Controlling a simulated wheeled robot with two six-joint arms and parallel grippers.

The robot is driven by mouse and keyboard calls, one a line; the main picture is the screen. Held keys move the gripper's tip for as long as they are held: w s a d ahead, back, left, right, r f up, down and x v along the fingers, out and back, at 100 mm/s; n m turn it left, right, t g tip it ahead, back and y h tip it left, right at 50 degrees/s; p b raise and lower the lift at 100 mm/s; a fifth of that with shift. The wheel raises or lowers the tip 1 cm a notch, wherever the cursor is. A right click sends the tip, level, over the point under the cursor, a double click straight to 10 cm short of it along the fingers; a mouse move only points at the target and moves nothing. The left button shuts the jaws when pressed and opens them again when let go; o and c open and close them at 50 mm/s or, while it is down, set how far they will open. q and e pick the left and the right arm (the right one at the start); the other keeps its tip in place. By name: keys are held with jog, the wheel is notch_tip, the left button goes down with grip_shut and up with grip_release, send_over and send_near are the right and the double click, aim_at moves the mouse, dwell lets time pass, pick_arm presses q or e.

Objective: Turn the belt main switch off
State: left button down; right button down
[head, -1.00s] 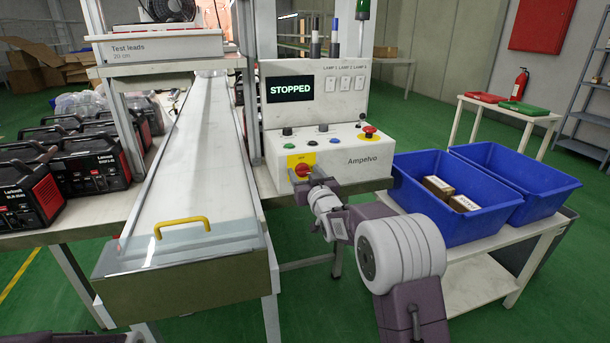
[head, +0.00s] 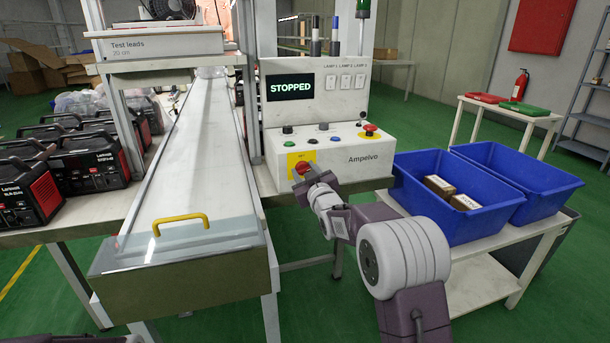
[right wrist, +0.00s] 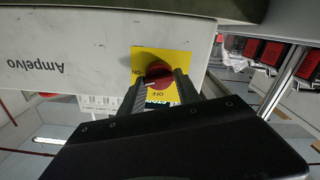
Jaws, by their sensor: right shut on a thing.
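The belt main switch is a red rotary knob (right wrist: 158,72) on a yellow plate (right wrist: 176,62) marked ON and OFF in the right wrist view. In the head view the yellow plate (head: 294,160) is low on the front of the white Ampelvo control box (head: 350,150). My right gripper (right wrist: 162,86) is shut on the red knob, with one finger on each side. In the head view the right gripper (head: 311,176) partly covers the knob. A pale mark shows on the knob's lower left edge; its exact setting is hard to read. My left gripper is out of view.
The box's display (head: 290,87) reads STOPPED. Several buttons, including a red mushroom button (head: 370,129), sit above the switch. A conveyor (head: 200,150) with a yellow handle (head: 181,222) runs on the left. Blue bins (head: 455,215) stand close right of my right arm.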

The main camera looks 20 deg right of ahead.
jog(key=n+b, duration=0.1)
jog(key=n, duration=0.2)
jog(key=shift+f+n+b, duration=0.15)
jog(key=shift+n+b, duration=0.2)
jog(key=shift+n, duration=0.05)
jog(key=n+b, duration=0.2)
jog(key=n, duration=0.1)
jog(key=shift+a+f+n, duration=0.1)
jog(key=shift+n, duration=0.2)
jog(key=n+b, duration=0.2)
jog(key=n, duration=0.1)
jog(key=shift+n, duration=0.3)
jog(key=shift+n+b, duration=1.05)
jog(key=shift+n, duration=0.75)
jog(key=c, duration=0.9)
grip_release()
jog(key=shift+s, duration=0.1)
